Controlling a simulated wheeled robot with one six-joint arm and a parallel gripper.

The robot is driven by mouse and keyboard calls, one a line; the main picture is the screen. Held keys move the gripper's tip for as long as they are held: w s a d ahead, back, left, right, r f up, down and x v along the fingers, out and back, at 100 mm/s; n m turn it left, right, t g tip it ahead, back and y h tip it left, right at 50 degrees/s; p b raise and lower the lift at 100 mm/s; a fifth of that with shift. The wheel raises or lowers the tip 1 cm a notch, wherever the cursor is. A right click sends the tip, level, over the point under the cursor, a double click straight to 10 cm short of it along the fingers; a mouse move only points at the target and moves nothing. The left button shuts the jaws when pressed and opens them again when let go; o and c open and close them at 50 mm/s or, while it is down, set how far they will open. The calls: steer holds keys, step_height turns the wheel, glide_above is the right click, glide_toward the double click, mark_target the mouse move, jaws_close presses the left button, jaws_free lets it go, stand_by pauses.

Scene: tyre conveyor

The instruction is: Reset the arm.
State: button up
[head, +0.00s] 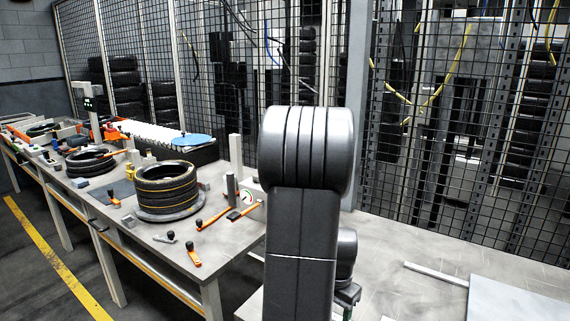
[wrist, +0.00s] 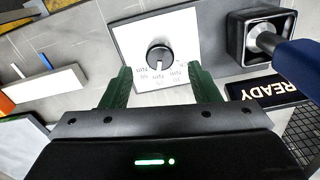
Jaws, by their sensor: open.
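My arm (head: 302,220) stands upright in the middle of the head view and hides part of the bench behind it. My gripper (wrist: 160,85) shows in the wrist view with its two green fingers apart and nothing between them. Beyond the fingertips is a white plate with a black dial (wrist: 160,58) and printed markings. In the head view my gripper's fingers are mostly hidden behind my arm; only a small green part shows low down.
A workbench (head: 235,238) on the left carries stacked tyres (head: 166,186), another tyre (head: 89,162) and orange-handled tools. A mesh fence (head: 190,60) runs behind. The wrist view shows a READY sign (wrist: 262,90) and a square black-and-grey socket (wrist: 258,38) beside the dial plate.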

step_height(320, 180, down, 4)
steer(key=shift+f, duration=0.2)
steer(key=n+p, duration=0.1)
steer(key=n, duration=0.4)
steer(key=shift+r, duration=0.15)
steer(key=n+p, duration=0.1)
steer(key=n, duration=0.3)
steer(key=shift+n, duration=0.4)
steer(key=n+p, duration=0.2)
steer(key=n, duration=0.4)
steer(key=shift+p, duration=0.35)
steer(key=shift+r, duration=0.4)
steer(key=shift+r, duration=0.1)
